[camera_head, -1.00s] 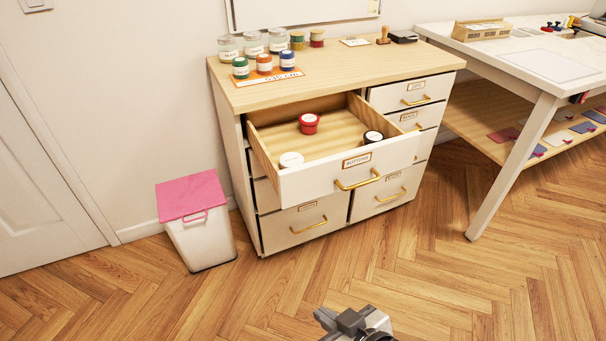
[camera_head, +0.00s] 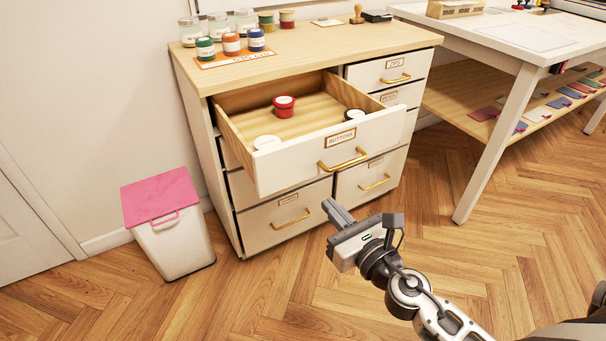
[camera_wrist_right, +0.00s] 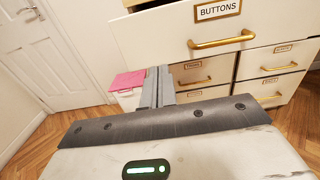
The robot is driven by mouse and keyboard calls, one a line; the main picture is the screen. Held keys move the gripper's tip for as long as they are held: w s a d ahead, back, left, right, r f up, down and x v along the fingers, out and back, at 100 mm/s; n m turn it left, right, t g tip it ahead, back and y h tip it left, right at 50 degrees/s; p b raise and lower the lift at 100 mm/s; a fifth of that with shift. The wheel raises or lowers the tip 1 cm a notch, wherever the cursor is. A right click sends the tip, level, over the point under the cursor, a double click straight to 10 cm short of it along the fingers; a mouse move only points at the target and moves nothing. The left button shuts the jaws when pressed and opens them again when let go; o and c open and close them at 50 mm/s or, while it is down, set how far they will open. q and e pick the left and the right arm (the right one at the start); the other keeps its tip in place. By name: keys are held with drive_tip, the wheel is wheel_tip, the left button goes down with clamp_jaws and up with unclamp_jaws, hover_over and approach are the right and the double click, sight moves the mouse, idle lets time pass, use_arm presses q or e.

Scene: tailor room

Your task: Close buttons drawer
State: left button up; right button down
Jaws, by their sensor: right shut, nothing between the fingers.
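The buttons drawer (camera_head: 290,160) is pulled well out of the wooden-topped cabinet (camera_head: 300,50). It has a white front, a "BUTTONS" label and a gold handle (camera_head: 343,160). My right gripper (camera_head: 337,213) is shut and empty, below and in front of the drawer front. In the right wrist view its fingers (camera_wrist_right: 157,88) point toward the cabinet, below and left of the drawer's handle (camera_wrist_right: 221,40). My left gripper is out of view.
A white bin (camera_head: 172,238) with a pink lid stands left of the cabinet. Several jars stand on the cabinet top. A white table (camera_head: 497,35) with a lower shelf is at the right. The herringbone floor (camera_head: 250,300) in front is clear.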

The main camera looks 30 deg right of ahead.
sight(296, 167)
drive_tip(key=w, duration=0.3)
drive_tip(key=w+p, duration=0.1)
drive_tip(key=w, duration=0.3)
drive_tip(key=w+a, duration=0.1)
drive_tip(key=w, duration=0.3)
drive_tip(key=shift+w+p, duration=0.15)
drive_tip(key=shift+p, duration=0.15)
drive_tip(key=shift+w, duration=0.15)
